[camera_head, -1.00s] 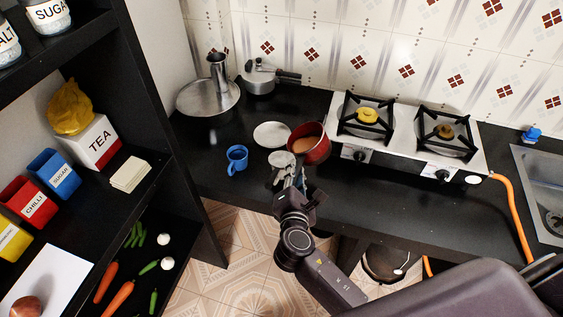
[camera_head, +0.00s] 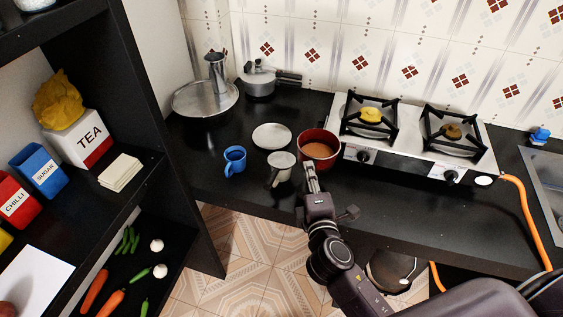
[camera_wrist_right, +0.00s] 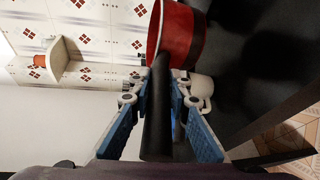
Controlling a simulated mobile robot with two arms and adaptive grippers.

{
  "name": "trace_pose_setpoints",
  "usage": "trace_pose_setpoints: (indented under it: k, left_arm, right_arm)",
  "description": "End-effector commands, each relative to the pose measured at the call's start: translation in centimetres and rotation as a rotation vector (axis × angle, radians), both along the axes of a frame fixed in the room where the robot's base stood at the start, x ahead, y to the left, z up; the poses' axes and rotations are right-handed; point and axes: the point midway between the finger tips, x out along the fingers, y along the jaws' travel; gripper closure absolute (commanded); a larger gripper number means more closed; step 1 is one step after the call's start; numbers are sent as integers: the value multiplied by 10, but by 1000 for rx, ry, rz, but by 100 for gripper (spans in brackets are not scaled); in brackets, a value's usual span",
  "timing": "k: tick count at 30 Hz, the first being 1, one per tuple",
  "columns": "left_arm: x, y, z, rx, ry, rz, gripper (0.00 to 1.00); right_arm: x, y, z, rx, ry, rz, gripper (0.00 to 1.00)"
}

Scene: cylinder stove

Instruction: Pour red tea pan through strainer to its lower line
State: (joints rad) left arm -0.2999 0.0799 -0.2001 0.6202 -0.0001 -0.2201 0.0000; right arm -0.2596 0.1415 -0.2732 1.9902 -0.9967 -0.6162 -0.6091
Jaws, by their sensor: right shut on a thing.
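The red pan (camera_head: 330,161), with brown tea (camera_head: 318,149) in it, is at the front left of the stove, about level. My right gripper (camera_head: 312,186) is shut on its handle; the wrist view shows the black handle (camera_wrist_right: 158,112) between the fingers and the pan's red side (camera_wrist_right: 178,35). I cannot tell how far the pan is above the counter. A white cup (camera_head: 281,174) stands just left of the pan; it also shows in the wrist view (camera_wrist_right: 201,88). I cannot make out a strainer or the cup's lines. My left gripper is not in view.
A blue mug (camera_head: 235,161) and a white plate (camera_head: 272,135) are left of the pan. The two-burner stove (camera_head: 412,140) stands to the right, with an orange hose (camera_head: 528,225). A pressure cooker (camera_head: 258,82) is at the back. A black shelf (camera_head: 150,130) borders the left.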

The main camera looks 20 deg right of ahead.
Motion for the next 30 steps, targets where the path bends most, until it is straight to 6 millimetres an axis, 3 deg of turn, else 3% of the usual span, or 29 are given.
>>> trace_pose_setpoints:
  k: [12, 24, 30]
  left_arm:
    - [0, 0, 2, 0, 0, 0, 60]
    - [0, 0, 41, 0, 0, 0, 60]
    - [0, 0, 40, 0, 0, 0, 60]
  right_arm:
    - [1, 0, 4, -4, -5, 1, 100]
    - [1, 0, 43, -3, -4, 0, 100]
    - [1, 0, 42, -4, -4, 0, 100]
